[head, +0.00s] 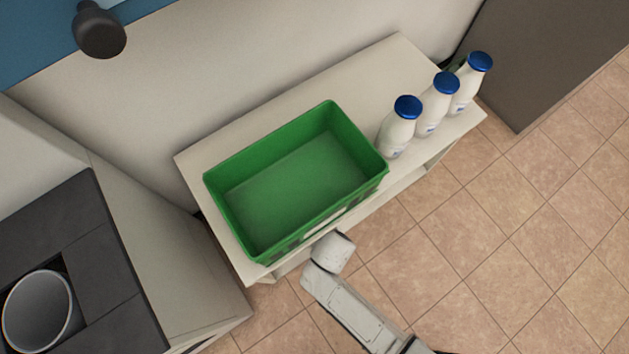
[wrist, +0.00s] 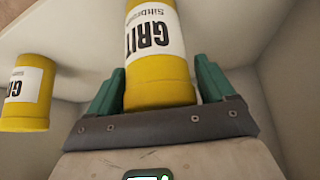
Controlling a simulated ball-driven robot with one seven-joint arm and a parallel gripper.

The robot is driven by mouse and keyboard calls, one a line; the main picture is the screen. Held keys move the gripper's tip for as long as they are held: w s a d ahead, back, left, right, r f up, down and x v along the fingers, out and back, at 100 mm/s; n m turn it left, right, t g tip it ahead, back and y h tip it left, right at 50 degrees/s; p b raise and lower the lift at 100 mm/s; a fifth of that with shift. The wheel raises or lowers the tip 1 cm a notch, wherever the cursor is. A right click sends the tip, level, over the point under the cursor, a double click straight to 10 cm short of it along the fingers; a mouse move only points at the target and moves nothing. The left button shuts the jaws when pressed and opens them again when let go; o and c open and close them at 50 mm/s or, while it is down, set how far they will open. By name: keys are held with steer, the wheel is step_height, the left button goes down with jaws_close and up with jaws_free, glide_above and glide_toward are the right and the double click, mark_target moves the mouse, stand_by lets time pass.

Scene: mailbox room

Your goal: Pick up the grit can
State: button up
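A yellow grit can (wrist: 160,85) with a white label reading GRIT stands in the middle of the wrist view. My gripper (wrist: 160,80) has its two green fingers on either side of this can, close to its sides. I cannot tell whether the fingers press on it or leave a thin gap. A second yellow grit can (wrist: 27,95) stands apart to the left. In the head view the shelf unit hides both cans and my gripper.
The cans are inside a pale shelf unit (head: 385,72) with walls close by. On its top are a green crate (head: 355,125) and white bottles with blue caps (head: 399,130). A dark-topped cabinet with a grey bin (head: 40,312) stands at left. Tiled floor (head: 500,270) is clear at right.

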steer(key=c, duration=1)
steer(key=shift+c, duration=0.7)
steer(key=shift+r, duration=0.2)
